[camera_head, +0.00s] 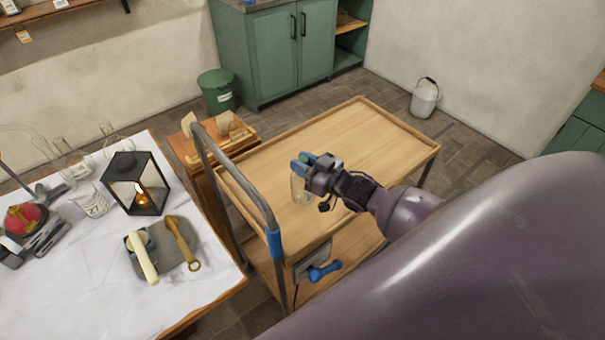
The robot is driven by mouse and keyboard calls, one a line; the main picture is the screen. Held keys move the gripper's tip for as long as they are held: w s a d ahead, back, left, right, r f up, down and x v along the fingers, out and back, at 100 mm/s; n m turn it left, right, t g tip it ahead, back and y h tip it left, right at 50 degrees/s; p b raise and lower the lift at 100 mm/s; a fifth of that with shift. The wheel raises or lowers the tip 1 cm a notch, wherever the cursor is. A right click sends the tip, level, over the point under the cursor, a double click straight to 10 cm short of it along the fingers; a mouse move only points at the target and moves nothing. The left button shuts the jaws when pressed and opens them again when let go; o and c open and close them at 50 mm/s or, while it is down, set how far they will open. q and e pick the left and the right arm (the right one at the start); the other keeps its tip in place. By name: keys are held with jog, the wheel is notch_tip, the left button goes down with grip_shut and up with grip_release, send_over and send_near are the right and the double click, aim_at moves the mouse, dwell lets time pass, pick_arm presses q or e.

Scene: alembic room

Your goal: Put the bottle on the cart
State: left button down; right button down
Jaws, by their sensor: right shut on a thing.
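The cart (375,130) has a bare wooden top tray with a raised rim, a lower shelf and a grey push handle with a blue grip at its left end. My right gripper (303,168) is over the left part of the top tray. It is shut on a clear glass bottle (301,190), which hangs upright below the fingers. The gripper hides the bottle's upper part. I cannot tell whether the bottle's base touches the tray. My left gripper is not in view.
A white-covered table (90,290) at the left holds a lantern (137,184), glassware and tools. The cart's handle (240,180) stands between table and tray. A green bin (217,90) and a white pail (424,98) stand on the floor. The tray's far part is clear.

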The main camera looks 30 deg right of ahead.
jog(key=shift+f, duration=1.95)
jog(key=c, duration=0.9)
grip_release()
jog(key=shift+f, duration=0.15)
jog(key=v, duration=1.2)
jog(key=s+a+f+m+g+h, duration=0.1)
jog(key=s+a+f+h, duration=0.1)
jog(key=s, duration=0.1)
jog(key=s+a+f+m+g+h, duration=0.1)
jog(key=s+a+f+g+h, duration=0.1)
jog(key=a+f, duration=0.1)
jog(key=s+a+f+g+h, duration=0.2)
jog(key=s+a, duration=0.1)
jog(key=shift+s+a+f+m+b, duration=0.15)
jog(key=shift+s+f+m+b, duration=0.1)
jog(key=shift+s+m+b, duration=0.15)
